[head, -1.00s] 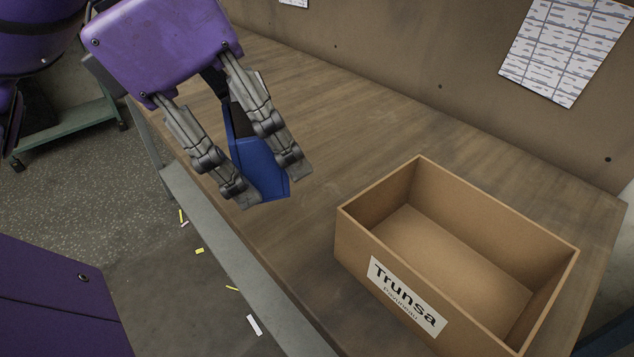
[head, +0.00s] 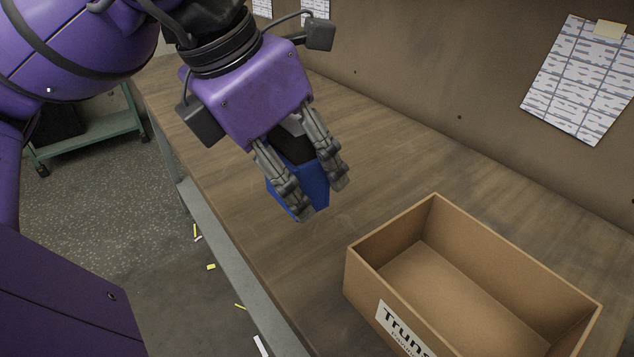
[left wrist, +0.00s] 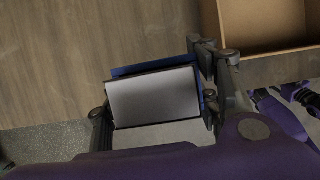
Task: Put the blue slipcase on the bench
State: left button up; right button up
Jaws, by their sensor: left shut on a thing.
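The blue slipcase (head: 314,188) is between the fingers of my left gripper (head: 320,202), which is shut on it. The fingers and the purple hand hide part of it in the head view. In the left wrist view the slipcase (left wrist: 150,71) shows as a blue edge around a pale grey face, between the fingers of the left gripper (left wrist: 152,98). The wooden bench (head: 400,150) lies under and around the gripper in the head view. I cannot tell whether the slipcase touches the bench top. My right gripper is not in view.
An open cardboard box (head: 372,285) with a label stands on the bench, right of and nearer than the slipcase. A wall panel with a paper sheet (head: 575,85) rises behind the bench. Bare bench top lies behind the box. A green cart (head: 90,137) stands on the floor at left.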

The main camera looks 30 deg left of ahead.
pick_arm(q)
jog(key=p, duration=0.3)
jog(key=shift+w+a+p, duration=0.1)
jog(key=shift+w+p, duration=0.25)
jog(key=shift+w, duration=0.05)
jog(key=shift+w+f+p, duration=0.15)
jog(key=shift+f+p, duration=0.1)
jog(key=shift+p, duration=0.8)
jog(key=shift+w+f, duration=0.1)
jog(key=w+f, duration=0.2)
jog(key=w+a+f, duration=0.1)
jog(key=w+f, duration=0.2)
jog(key=shift+w+a+f+b, duration=0.15)
jog(key=shift+a+f+b, duration=0.05)
jog(key=shift+f+b, duration=0.1)
jog(key=shift+w+a+f, duration=0.15)
jog(key=shift+w+f, duration=0.25)
jog(key=shift+w, duration=0.05)
jog(key=f, duration=0.3)
jog(key=shift+w+a+f, duration=0.1)
jog(key=shift+w+f, duration=0.25)
jog(key=shift+f, duration=0.05)
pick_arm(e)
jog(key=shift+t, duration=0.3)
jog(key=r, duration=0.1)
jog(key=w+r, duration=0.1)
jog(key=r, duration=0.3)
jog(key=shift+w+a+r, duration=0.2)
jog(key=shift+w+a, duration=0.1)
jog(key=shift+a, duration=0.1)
